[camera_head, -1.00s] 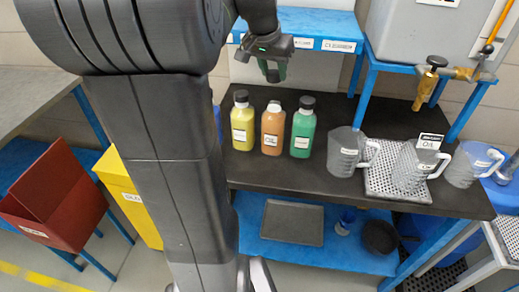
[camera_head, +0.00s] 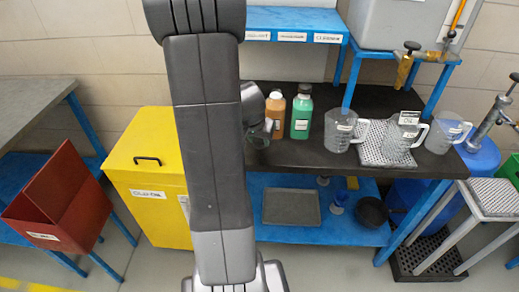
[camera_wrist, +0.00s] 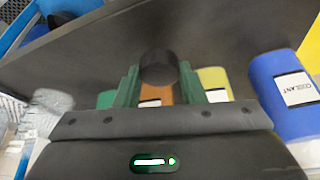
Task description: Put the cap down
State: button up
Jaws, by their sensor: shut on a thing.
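A round black cap (camera_wrist: 158,68) sits between the green fingertips of my gripper (camera_wrist: 157,84) in the wrist view. The gripper is shut on it. The dark bench top (camera_head: 345,157) lies behind the cap in that view; I cannot tell the gap between them. In the head view my gripper (camera_head: 268,130) is low at the bench, just left of the orange bottle (camera_head: 275,105), partly hidden by my arm. The orange bottle has a pale, uncapped-looking neck. The green bottle (camera_head: 301,115) beside it wears a dark cap.
A blue coolant bottle (camera_wrist: 290,92) and a yellow bottle (camera_wrist: 214,82) show in the wrist view. Clear jugs (camera_head: 340,130) and a perforated tray (camera_head: 372,152) stand on the bench's right. A yellow bin (camera_head: 150,180) stands left. The bench front is clear.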

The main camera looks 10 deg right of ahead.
aim_at(258, 143)
jog(key=shift+f+b, duration=0.45)
jog(key=shift+f, duration=1.4)
jog(key=shift+f, duration=0.2)
jog(key=o, duration=0.9)
jog(key=shift+r, duration=0.15)
jog(key=shift+r, duration=0.25)
jog(key=p+v, duration=0.1)
jog(key=v, duration=1)
jog(key=shift+s+a+r, duration=0.1)
jog(key=shift+s+r, duration=0.05)
jog(key=shift+r, duration=0.15)
